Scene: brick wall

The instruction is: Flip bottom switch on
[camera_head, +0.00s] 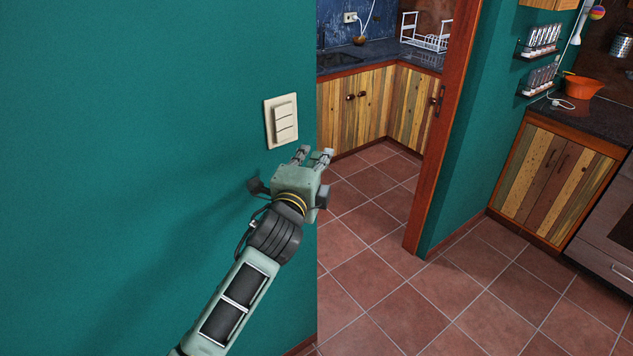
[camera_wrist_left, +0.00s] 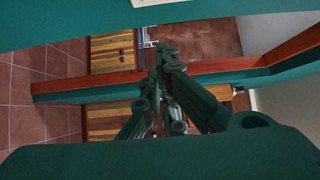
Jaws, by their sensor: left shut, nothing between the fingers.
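A cream switch plate (camera_head: 267,122) is on the teal wall in the head view. It has several stacked rockers, and the bottom switch (camera_head: 286,135) is the lowest of them. My left gripper (camera_head: 314,154) is shut and empty, below and to the right of the plate, apart from it in the picture. Its fingers point up and to the right, near the wall's right edge. In the left wrist view the fingers (camera_wrist_left: 162,52) come together, and a small pale piece, probably the plate (camera_wrist_left: 146,9), shows at the top edge. My right gripper is not in view.
The teal wall (camera_head: 130,120) ends just right of the switch plate, at an open doorway. Beyond are a tiled floor (camera_head: 370,215), wooden cabinets (camera_head: 365,105) and a red-brown door frame (camera_head: 445,120). An orange bowl (camera_head: 584,87) stands on the right counter.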

